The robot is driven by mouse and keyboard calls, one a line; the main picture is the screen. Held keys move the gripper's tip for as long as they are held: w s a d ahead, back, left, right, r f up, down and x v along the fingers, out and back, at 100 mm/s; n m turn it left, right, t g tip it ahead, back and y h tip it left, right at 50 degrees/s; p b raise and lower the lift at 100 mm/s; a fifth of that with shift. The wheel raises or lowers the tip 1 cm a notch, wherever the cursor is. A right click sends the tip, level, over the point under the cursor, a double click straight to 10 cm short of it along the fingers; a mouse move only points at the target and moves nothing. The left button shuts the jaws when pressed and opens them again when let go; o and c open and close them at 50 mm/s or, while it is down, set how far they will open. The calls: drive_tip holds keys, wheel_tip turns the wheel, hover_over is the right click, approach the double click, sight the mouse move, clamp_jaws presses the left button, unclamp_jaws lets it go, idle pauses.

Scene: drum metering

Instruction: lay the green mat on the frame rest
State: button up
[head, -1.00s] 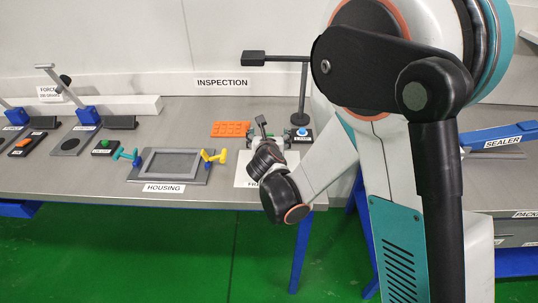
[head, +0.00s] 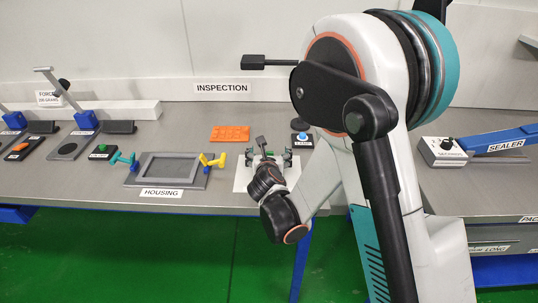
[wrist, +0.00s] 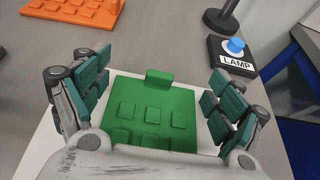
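The green mat (wrist: 145,122), with raised square pads and an upright tab (wrist: 158,79) at its far edge, lies on a white sheet (wrist: 47,152) in the wrist view. My gripper (wrist: 158,76) is open over it, one finger to each side, with gaps between the fingers and the mat. In the head view my gripper (head: 269,160) is over the white sheet (head: 241,178), and the mat is hidden behind my wrist. I cannot tell which thing is the frame rest. A grey framed plate (head: 168,169) labelled HOUSING lies to the left.
An orange padded mat (head: 229,133) lies behind the white sheet. The LAMP button box (head: 302,139) and a black stand are close on the right. Yellow (head: 212,160) and teal (head: 122,160) clamps flank the HOUSING plate. The SEALER (head: 484,146) is further right.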

idle(0.4)
drive_tip(key=shift+r, duration=0.2)
drive_tip(key=p+v, duration=0.2)
drive_tip(key=v, duration=1)
